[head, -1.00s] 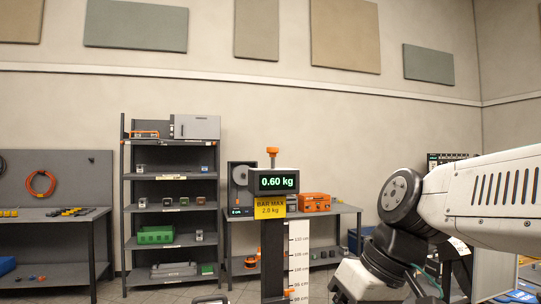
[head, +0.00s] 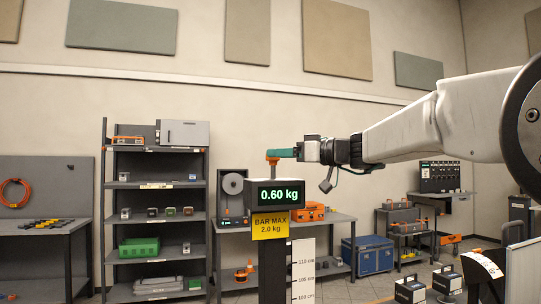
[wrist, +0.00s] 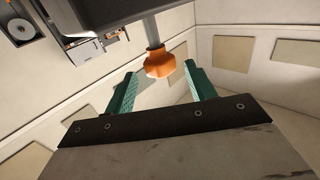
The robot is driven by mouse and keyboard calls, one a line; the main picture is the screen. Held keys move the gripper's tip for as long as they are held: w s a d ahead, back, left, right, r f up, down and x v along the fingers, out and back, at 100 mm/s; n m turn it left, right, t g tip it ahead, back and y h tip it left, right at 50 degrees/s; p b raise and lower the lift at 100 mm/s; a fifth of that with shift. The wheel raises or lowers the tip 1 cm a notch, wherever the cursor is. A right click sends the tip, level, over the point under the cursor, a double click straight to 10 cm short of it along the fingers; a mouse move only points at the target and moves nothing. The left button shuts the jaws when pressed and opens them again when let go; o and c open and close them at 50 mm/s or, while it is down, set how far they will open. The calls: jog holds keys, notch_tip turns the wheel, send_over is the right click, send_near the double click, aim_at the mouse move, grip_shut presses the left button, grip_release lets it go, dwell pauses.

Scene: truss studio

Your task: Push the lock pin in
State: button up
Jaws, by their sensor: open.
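An orange knob (head: 272,155) tops a short rod above the dark display box (head: 252,194), which reads 0.60 kg, on an upright column (head: 272,262). My gripper (head: 278,153) is level with the knob, coming from the right, its teal fingers overlapping it in the head view. In the wrist view, the orange knob (wrist: 160,64) on its grey rod (wrist: 152,32) shows between the tips of my open gripper (wrist: 160,72), with a gap on each side. No separate lock pin can be made out; the lower column is out of frame.
A yellow BAR MAX 2.0 kg sign (head: 270,226) and a white centimetre scale (head: 303,270) are on the column. A grey shelf (head: 155,222) and a workbench (head: 335,222) stand behind.

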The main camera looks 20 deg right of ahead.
jog(key=shift+x, duration=1.5)
grip_shut()
jog(key=shift+f, duration=1.8)
grip_release()
jog(key=v, duration=0.8)
